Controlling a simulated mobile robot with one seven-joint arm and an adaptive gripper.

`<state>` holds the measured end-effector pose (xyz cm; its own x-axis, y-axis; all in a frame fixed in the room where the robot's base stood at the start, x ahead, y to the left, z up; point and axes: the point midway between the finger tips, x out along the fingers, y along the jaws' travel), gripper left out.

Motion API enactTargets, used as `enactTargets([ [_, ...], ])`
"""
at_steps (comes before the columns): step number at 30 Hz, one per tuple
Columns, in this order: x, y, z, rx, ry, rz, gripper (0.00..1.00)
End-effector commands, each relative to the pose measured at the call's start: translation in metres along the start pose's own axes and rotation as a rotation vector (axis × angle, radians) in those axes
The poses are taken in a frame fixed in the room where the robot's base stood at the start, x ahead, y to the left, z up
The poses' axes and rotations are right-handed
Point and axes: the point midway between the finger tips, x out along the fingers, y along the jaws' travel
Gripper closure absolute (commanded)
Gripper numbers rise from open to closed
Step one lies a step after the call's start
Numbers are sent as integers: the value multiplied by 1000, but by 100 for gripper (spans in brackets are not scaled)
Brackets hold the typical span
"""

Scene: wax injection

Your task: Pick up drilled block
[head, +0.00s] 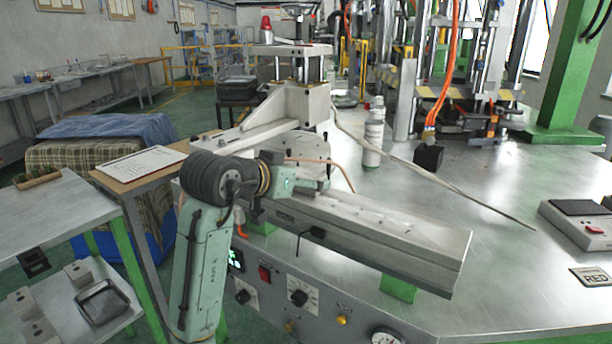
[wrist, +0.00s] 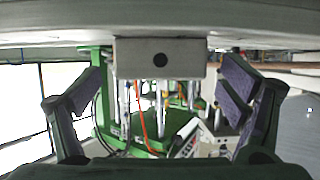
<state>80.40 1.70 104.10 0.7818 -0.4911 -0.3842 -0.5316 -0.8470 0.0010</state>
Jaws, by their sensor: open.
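In the wrist view the drilled block (wrist: 135,60) is a pale grey block with one round dark hole in the face toward me. It adjoins the grey surface strip along the top of that picture. My gripper (wrist: 165,88) is open, with one purple-padded finger on each side of the block. Gaps show between both fingers and the block, so it is not held. In the head view my gripper (head: 316,172) is above the back edge of the long grey beam (head: 400,238). I cannot make out the block there; my arm may hide it.
A white bottle (head: 373,135) and a black cube (head: 428,157) stand on the metal table (head: 500,240) behind the beam. A pale machine arm (head: 260,125) is close behind my gripper. A thin rod crosses the table. Small pale blocks (head: 77,272) lie on the left shelf.

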Motion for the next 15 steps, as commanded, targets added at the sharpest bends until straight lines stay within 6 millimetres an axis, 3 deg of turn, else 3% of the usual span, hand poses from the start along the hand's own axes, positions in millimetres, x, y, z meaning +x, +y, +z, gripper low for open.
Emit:
enactTargets([
  [4,13,0,0,1,0,0,10],
  [11,14,0,0,1,1,-1,10],
  [15,14,0,0,1,1,-1,19],
])
